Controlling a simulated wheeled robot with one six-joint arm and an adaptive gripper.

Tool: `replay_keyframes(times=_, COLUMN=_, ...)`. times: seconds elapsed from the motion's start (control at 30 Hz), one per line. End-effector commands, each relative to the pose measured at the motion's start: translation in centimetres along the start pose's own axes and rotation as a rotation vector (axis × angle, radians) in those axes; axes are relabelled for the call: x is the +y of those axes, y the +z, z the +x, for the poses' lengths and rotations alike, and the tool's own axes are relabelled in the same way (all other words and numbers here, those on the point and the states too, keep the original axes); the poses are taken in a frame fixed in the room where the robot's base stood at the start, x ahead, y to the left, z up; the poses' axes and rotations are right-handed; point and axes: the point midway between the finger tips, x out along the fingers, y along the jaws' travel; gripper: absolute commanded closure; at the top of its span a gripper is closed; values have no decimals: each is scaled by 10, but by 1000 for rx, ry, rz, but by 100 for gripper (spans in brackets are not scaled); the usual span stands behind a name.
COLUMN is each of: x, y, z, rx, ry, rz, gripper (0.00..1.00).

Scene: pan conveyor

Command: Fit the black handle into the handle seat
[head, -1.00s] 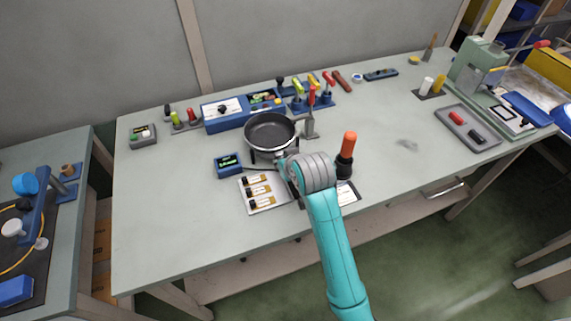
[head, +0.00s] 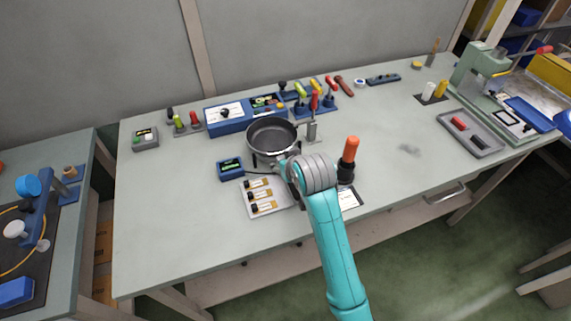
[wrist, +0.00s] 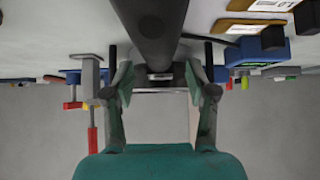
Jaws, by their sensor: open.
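A dark pan (head: 271,135) sits on a stand towards the back middle of the table. My gripper is low in front of the pan, mostly hidden behind my wrist in the head view. In the wrist view my gripper (wrist: 160,82) is open. A thick black bar, which looks like the black handle (wrist: 160,30), runs lengthwise between its fingers, with gaps at both sides. Its far end meets a grey metal piece (wrist: 160,76), likely the handle seat. I cannot tell how deep it sits.
A tray of brown-labelled vials (head: 245,208) and a small blue display box (head: 230,168) stand left of my gripper. A red-levered clamp (head: 312,128) is right of the pan. An orange-topped tool (head: 350,150) stands close to my wrist. A grey tray (head: 453,139) lies right.

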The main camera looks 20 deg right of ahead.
Motion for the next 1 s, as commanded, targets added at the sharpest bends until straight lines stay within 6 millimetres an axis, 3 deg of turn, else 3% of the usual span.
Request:
replay_keyframes(times=0.6, x=0, y=0, z=-103, rx=1, ry=0, rz=0, gripper=43)
replay_keyframes(times=1.0, x=0, y=0, z=-116, rx=-1, ry=0, rz=0, gripper=43)
